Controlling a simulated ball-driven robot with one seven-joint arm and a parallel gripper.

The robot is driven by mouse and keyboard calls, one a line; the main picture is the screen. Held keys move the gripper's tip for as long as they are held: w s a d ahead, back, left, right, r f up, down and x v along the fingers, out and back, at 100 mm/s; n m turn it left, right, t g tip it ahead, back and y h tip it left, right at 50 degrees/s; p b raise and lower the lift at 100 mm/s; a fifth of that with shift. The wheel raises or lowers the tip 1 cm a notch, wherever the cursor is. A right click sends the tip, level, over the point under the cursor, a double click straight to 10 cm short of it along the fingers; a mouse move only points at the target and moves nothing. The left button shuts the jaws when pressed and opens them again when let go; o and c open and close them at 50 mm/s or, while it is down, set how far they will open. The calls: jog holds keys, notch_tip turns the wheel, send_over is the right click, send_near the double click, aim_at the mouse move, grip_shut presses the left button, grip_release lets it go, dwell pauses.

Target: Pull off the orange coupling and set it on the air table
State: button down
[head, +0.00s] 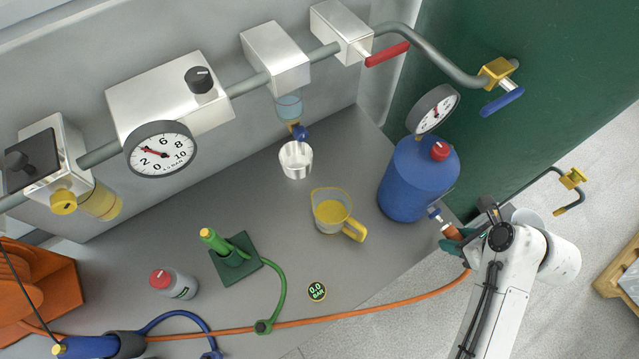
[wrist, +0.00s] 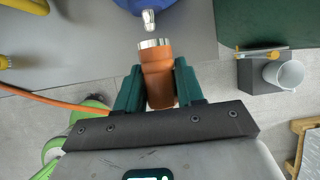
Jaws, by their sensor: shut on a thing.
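The orange coupling (wrist: 157,72) with a silver collar sits between the two green fingers of my gripper (wrist: 159,84), which is shut on it. In the head view the coupling (head: 452,232) is partly hidden by my gripper (head: 461,241), just off the right edge of the grey table (head: 385,262). A small metal plug (wrist: 149,19) on the blue tank (head: 415,180) points at the coupling. A gap shows between the plug and the collar, so they are apart. An orange hose (head: 390,302) runs from near my gripper leftward across the table.
Bare table lies right of the display. Pipes and gauges line the back wall.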

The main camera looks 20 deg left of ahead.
jog(key=shift+s+d, duration=0.6)
jog(key=shift+d, duration=0.25)
